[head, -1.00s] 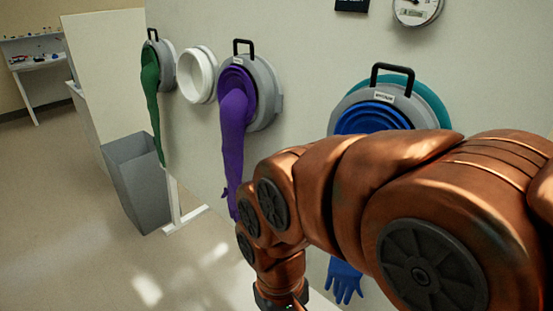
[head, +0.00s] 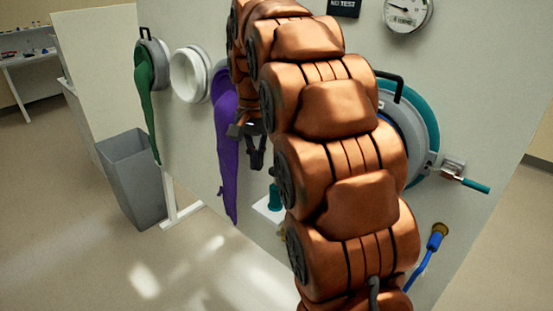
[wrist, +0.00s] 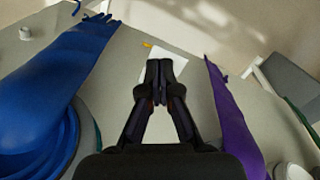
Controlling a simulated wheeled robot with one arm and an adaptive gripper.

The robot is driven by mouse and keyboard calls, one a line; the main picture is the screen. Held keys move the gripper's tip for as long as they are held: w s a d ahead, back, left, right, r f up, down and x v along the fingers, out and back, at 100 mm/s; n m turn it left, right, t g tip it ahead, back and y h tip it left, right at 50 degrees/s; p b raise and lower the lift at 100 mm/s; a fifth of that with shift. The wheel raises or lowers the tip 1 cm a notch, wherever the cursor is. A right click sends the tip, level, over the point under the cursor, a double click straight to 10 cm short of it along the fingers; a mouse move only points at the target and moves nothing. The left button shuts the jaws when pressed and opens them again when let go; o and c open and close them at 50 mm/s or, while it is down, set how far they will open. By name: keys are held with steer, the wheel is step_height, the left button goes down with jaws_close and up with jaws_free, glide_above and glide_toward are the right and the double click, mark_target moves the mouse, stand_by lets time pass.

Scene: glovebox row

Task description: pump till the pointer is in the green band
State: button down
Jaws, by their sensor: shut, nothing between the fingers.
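A round gauge (head: 407,14) with a white face is on the wall panel at the top right of the head view. Its pointer and any green band are too small to read. A teal upright part (head: 274,196) stands on a white shelf (head: 268,211) low on the panel, partly hidden by my arm; I cannot tell if it is the pump. A teal-gripped lever (head: 476,187) sticks out at the right.
The purple glove (head: 226,150) hangs left of my gripper, the green glove (head: 146,85) farther left. A blue glove (wrist: 80,50) shows in the wrist view. A blue hose (head: 424,262) hangs at the right. A grey bin (head: 130,180) stands left; the floor is clear.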

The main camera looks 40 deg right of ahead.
steer(key=w+d+r+m+p, duration=0.2)
steer(key=w+d+m, duration=0.3)
steer(key=w+d, duration=0.4)
steer(key=d+r, duration=0.1)
steer(key=d, duration=0.2)
steer(key=shift+w+d+t, duration=0.2)
steer(key=shift+t, duration=0.2)
steer(key=shift+f, duration=0.15)
steer(key=b, duration=0.5)
glide_toward(275, 171)
steer(key=shift+w+d+f+p, duration=0.15)
steer(key=shift+f+p, duration=0.5)
steer(key=shift+f, duration=1.1)
steer(key=shift+w+d+f+p, duration=0.15)
steer(key=shift+f+p, duration=0.45)
steer(key=shift+f, duration=1.15)
steer(key=shift+f, duration=0.1)
